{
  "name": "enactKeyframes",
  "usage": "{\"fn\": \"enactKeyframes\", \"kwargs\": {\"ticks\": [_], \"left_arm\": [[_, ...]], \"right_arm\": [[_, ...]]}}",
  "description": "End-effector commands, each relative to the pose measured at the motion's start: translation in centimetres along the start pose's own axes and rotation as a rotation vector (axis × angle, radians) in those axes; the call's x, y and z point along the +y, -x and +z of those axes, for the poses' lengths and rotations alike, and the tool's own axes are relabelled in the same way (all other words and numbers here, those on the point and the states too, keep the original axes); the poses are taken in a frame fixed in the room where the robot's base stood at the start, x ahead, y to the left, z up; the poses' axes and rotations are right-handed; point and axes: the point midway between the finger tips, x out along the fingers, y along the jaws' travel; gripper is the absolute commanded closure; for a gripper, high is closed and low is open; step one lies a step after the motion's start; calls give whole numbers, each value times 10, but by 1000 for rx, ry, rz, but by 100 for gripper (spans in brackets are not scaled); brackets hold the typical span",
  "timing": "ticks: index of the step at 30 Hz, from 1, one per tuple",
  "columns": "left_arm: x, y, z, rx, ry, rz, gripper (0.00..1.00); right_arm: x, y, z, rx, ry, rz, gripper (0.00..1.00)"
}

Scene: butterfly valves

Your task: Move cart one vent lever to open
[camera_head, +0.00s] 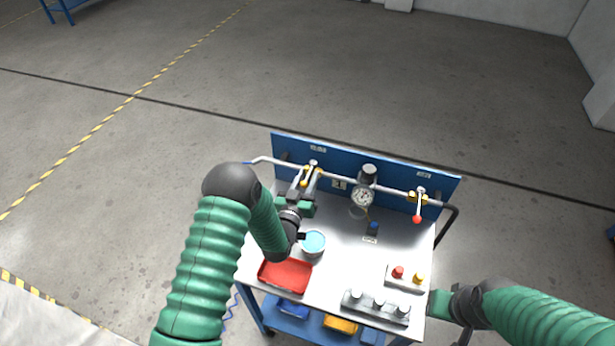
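The cart (330,257) has a blue back panel (400,185) carrying a metal pipe with two valves. The right valve (418,198) has a lever with a red knob (417,219) hanging down. The left valve (312,168) has brass-coloured parts and is partly hidden by my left gripper (305,187), which reaches up to it from the front. I cannot tell whether its fingers are around the lever or only beside it. The labels above the valves are too small to read. My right gripper (437,303) is low at the cart's right edge, away from both valves; its fingers are unclear.
A gauge (363,197) sits mid-pipe. On the cart top are a red tray (285,274), a round container with blue contents (313,242), a button box (406,277) and a block with several cylinders (376,306). Bins sit on the lower shelf. The floor behind is clear.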

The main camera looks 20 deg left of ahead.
Motion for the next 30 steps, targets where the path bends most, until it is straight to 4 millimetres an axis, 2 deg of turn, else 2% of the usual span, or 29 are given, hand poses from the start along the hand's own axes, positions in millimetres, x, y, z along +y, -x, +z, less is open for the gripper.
{"fn": "enactKeyframes", "kwargs": {"ticks": [3, 10, 30], "left_arm": [[0, 0, 0, 0, 0, 0, 71], [0, 0, 0, 1, -1, 0, 100], [-1, 1, -1, 2, -1, -1, 100]], "right_arm": [[0, 0, 0, 0, 0, 0, 68], [0, 0, 0, 0, 0, 0, 68], [0, 0, 0, 0, 0, 0, 68]]}}
